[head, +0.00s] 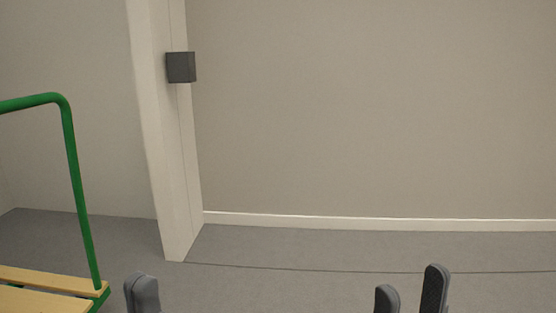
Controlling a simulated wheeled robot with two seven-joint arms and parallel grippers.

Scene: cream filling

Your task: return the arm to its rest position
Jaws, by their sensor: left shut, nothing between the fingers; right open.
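My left gripper (142,292) shows at the bottom edge, left of the middle, in the head view. Its dark fingers are together with nothing between them. My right gripper (411,287) shows at the bottom edge, right of the middle. Its two dark fingertips stand apart with an empty gap between them. Only the fingertips of both grippers are in view. The rest of each gripper and both arms are hidden below the picture edge.
A cart with a green tube handle (72,160) and a wooden deck (45,300) stands at the lower left, left of my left gripper. A pale pillar (165,150) carries a dark box (181,67). The grey floor (290,285) between my grippers is clear.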

